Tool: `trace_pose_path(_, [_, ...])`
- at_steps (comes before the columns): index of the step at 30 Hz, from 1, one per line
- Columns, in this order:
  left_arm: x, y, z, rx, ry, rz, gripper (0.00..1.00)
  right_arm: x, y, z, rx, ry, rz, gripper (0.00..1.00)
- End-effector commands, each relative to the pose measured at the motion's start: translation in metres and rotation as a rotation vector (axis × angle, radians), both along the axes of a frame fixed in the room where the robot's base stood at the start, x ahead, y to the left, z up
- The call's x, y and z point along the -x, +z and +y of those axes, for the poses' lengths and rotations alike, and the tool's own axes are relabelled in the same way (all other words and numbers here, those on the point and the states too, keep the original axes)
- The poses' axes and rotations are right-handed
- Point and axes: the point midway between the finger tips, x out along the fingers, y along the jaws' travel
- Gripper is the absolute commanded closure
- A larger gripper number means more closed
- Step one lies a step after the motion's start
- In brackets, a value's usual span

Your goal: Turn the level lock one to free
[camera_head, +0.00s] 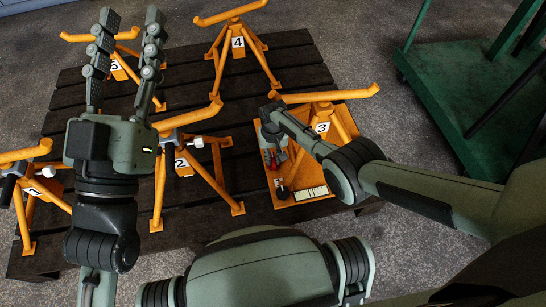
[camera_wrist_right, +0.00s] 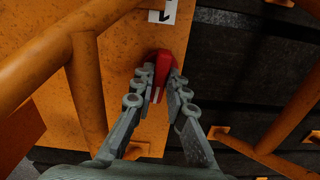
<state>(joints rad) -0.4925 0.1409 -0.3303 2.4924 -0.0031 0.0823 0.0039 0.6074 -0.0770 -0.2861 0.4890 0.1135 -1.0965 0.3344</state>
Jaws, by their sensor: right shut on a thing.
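A red lever (camera_wrist_right: 163,68) with a white stripe sits on an orange plate (camera_wrist_right: 125,30) in the right wrist view. The fingers of my right gripper (camera_wrist_right: 160,88) close on it from both sides. In the head view my right gripper (camera_head: 271,135) reaches down onto the orange board (camera_head: 318,195) by stand 3, with red parts (camera_head: 271,160) below it. The lever's lettering and exact angle are not readable. My left gripper (camera_head: 127,60) is open and empty, its fingers pointing up the picture, above the dark slatted pallet.
Orange stands numbered 1 (camera_head: 45,190), 2 (camera_head: 190,165), 3 (camera_head: 325,115), 4 (camera_head: 238,40) and another at the back left stand on the dark pallet (camera_head: 285,60). A dark knob (camera_head: 283,192) is on the board. A green trolley (camera_head: 450,90) stands at right.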

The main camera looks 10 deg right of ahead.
Motion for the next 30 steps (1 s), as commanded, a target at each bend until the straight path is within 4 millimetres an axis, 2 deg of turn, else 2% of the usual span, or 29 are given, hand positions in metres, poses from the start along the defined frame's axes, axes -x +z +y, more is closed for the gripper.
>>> trace_pose_path(9, [0.0001,-0.0015,-0.0005,-0.004,-0.002,0.015,0.6,0.0002,-0.0001,0.0005,0.0,0.104,0.0,1.0])
trace_pose_path(24, [0.001,-0.0031,-0.0007,-0.006,-0.003,0.02,0.6,0.0001,-0.0001,0.0004,0.0,0.122,0.0,1.0])
trace_pose_path(25, [0.0011,-0.003,-0.0007,-0.006,-0.003,0.019,0.6,0.0,-0.0001,0.0004,0.0,0.122,0.0,0.84])
trace_pose_path(30, [0.0011,-0.0028,-0.0006,-0.005,-0.003,0.018,0.6,-0.0001,0.0,0.0003,0.0,0.121,-0.001,0.66])
